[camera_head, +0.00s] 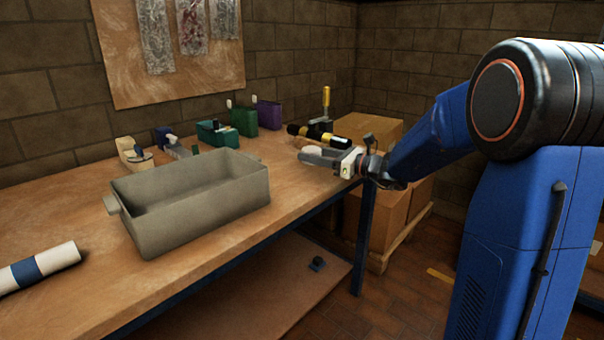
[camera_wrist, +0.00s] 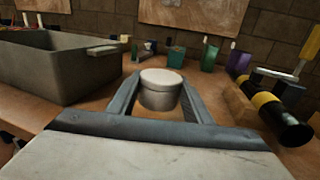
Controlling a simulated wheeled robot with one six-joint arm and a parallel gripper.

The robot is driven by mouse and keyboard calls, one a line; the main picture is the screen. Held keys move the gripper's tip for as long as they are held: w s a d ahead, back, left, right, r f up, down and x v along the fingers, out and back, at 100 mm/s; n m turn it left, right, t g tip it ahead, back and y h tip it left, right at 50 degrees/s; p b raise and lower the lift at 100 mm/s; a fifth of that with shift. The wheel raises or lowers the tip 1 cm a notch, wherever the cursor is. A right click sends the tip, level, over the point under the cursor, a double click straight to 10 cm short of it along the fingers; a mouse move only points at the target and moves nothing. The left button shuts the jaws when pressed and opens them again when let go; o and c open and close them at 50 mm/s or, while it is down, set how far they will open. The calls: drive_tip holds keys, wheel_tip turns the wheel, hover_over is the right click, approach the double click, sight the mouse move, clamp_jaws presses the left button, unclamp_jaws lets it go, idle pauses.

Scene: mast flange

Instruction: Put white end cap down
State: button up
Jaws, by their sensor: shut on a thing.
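The white end cap (camera_wrist: 160,88) is a short round cylinder with a pale top, seen between my two fingers in the wrist view. My gripper (camera_wrist: 158,92) is shut on it, with one finger on each side. In the head view my gripper (camera_head: 318,156) is over the right end of the workbench, and the cap (camera_head: 312,150) shows as a small pale disc at its fingers. The cap looks upright. I cannot tell whether its underside touches the bench top (camera_head: 85,290).
A grey open bin (camera_head: 190,228) stands on the bench, left of my gripper. A black and yellow cylinder (camera_wrist: 275,115) lies close on the right. Green (camera_head: 245,122) and purple (camera_head: 269,115) containers stand behind. A white roll with a blue band (camera_head: 35,268) lies at the front left.

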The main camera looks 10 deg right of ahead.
sight(313, 180)
drive_tip(key=shift+f, duration=3.15)
drive_tip(key=o, duration=1)
